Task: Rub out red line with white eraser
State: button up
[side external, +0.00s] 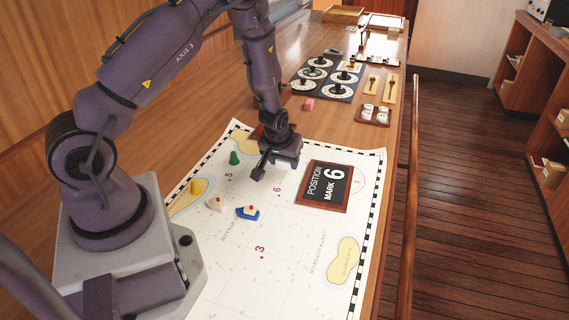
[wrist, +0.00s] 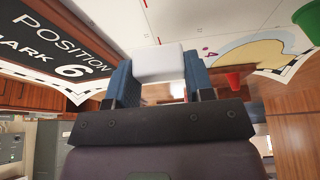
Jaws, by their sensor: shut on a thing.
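My gripper (side external: 285,161) is low over the white chart (side external: 290,259), just left of the black position board, in the side view. In the wrist view, my gripper (wrist: 158,75) is shut on the white eraser (wrist: 158,62), a pale block between its blue-grey fingers. In the side view the eraser is mostly hidden under the gripper, and I cannot tell whether it touches the chart. A short red stroke (wrist: 172,3), possibly part of the red line, shows at the top edge of the wrist view. No clear red line shows in the side view.
The red-framed board (side external: 323,186) reading "POSITION MARK 6" lies right of my gripper. A green marker (side external: 234,158), a yellow marker (side external: 196,187), a white boat (side external: 215,204) and a blue boat (side external: 247,212) stand to the left. Dial panels (side external: 328,77) lie behind. The chart's lower middle is clear.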

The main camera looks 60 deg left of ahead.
jog(key=shift+r, duration=1.9)
jog(key=shift+o, duration=1.3)
jog(key=shift+c, duration=1)
jog(key=s+d, duration=0.1)
jog(key=s+d+f, duration=0.1)
jog(key=d, duration=0.1)
jog(key=shift+s, duration=0.4)
jog(key=shift+s+d+f, duration=0.15)
notch_tip(320, 180, down, 4)
jog(key=shift+r, duration=0.1)
jog(key=w+a, duration=0.9)
jog(key=shift+a, duration=0.25)
jog(key=s+d, duration=0.9)
jog(key=shift+d, duration=0.25)
